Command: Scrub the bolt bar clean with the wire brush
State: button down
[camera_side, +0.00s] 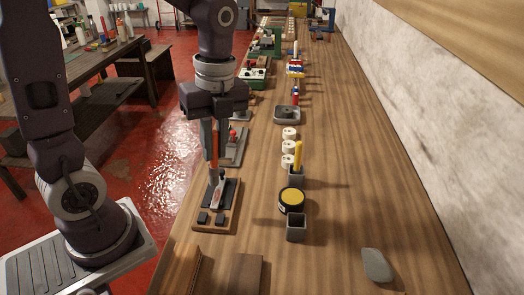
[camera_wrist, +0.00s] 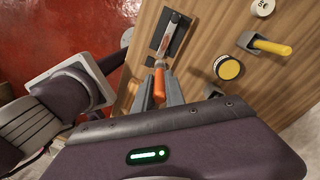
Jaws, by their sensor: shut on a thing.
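My gripper (camera_side: 216,165) is shut on the orange handle of the wire brush (camera_side: 214,143), which stands nearly upright and points down. In the wrist view the wire brush (camera_wrist: 159,85) shows its handle between the fingers. A pale metal bar with reddish marks, seemingly the bolt bar (camera_side: 219,192), lies over a black plate on a small wooden board (camera_side: 203,228). It also shows in the wrist view (camera_wrist: 170,40). The brush's lower end is at or just above this bar; contact and the bristles cannot be made out.
Right of the board stand a round tin with a yellow top (camera_side: 291,198), a grey holder with a yellow stick (camera_side: 298,158) and an empty grey cup (camera_side: 296,228). Several white rolls (camera_side: 289,133) sit behind. A grey stone (camera_side: 376,265) lies front right. The right side is mostly clear.

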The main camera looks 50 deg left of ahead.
aim_at(214, 172)
jog(key=shift+s+a+f, duration=0.15)
jog(key=shift+s+a, duration=0.15)
jog(key=shift+s, duration=0.1)
jog(key=shift+f, duration=2.8)
jog(key=shift+f, duration=0.65)
jog(key=shift+w, duration=0.1)
jog(key=shift+w+a, duration=0.55)
jog(key=shift+w+a, duration=0.55)
jog(key=shift+a, duration=0.05)
